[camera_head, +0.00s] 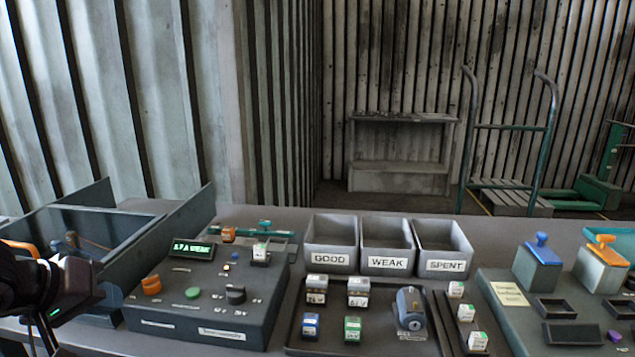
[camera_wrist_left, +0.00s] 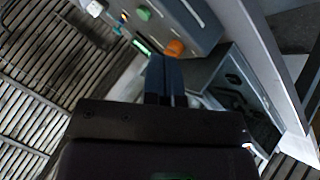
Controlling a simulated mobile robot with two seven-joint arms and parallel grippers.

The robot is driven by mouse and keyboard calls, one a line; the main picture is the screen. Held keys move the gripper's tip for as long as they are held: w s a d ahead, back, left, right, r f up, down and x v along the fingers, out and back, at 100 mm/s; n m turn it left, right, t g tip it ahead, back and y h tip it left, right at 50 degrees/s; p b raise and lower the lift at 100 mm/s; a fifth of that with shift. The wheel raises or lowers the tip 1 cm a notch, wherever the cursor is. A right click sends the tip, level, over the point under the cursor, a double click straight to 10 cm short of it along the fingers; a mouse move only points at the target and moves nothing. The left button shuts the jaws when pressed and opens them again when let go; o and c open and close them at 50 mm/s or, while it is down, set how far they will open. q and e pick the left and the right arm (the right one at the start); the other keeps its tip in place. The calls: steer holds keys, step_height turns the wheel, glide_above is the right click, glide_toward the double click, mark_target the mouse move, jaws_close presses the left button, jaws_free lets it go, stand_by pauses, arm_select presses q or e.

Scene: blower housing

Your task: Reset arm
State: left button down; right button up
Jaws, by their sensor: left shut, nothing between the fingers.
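My left gripper (camera_head: 82,284) is at the left edge of the head view, in front of the open grey-blue bin (camera_head: 98,196) and left of the tester box (camera_head: 215,325). In the left wrist view its two dark fingers (camera_wrist_left: 166,78) are together with nothing between them. The tester's orange knob (camera_wrist_left: 175,47) and green button (camera_wrist_left: 143,13) show beyond the fingertips there. My right gripper is in neither view.
Trays labelled GOOD (camera_head: 330,257), WEAK (camera_head: 387,262) and SPENT (camera_head: 446,265) stand at the table's back. A dark tray (camera_head: 335,350) with several small cells lies in front. Blue (camera_head: 541,240) and orange (camera_head: 606,242) stamps stand at right.

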arm_select(q)
steer(key=d+r+n+t+h, duration=0.1)
steer(key=d+r+n+h, duration=0.55)
steer(key=n, duration=0.85)
steer(key=a+f+m+t+y+p, duration=0.1)
steer(key=a+f+m+t+y, duration=0.3)
steer(key=f+m, duration=0.95)
steer(key=a+f+m+t+y, duration=0.35)
steer(key=f+m, duration=0.25)
steer(key=m, duration=1.5)
steer(key=s+d+f+n+g+y+p, duration=0.1)
steer(key=s+d+f+n+g, duration=0.2)
steer(key=s+f+n, duration=0.4)
steer(key=s+d+f+n+g+y+p, duration=0.1)
steer(key=s+d+f+n+g, duration=0.2)
steer(key=s+f+n, duration=0.4)
steer(key=s+f, duration=0.6)
steer(key=shift+s+d+y, duration=0.15)
steer(key=shift+s+y, duration=0.15)
steer(key=shift+s, duration=0.1)
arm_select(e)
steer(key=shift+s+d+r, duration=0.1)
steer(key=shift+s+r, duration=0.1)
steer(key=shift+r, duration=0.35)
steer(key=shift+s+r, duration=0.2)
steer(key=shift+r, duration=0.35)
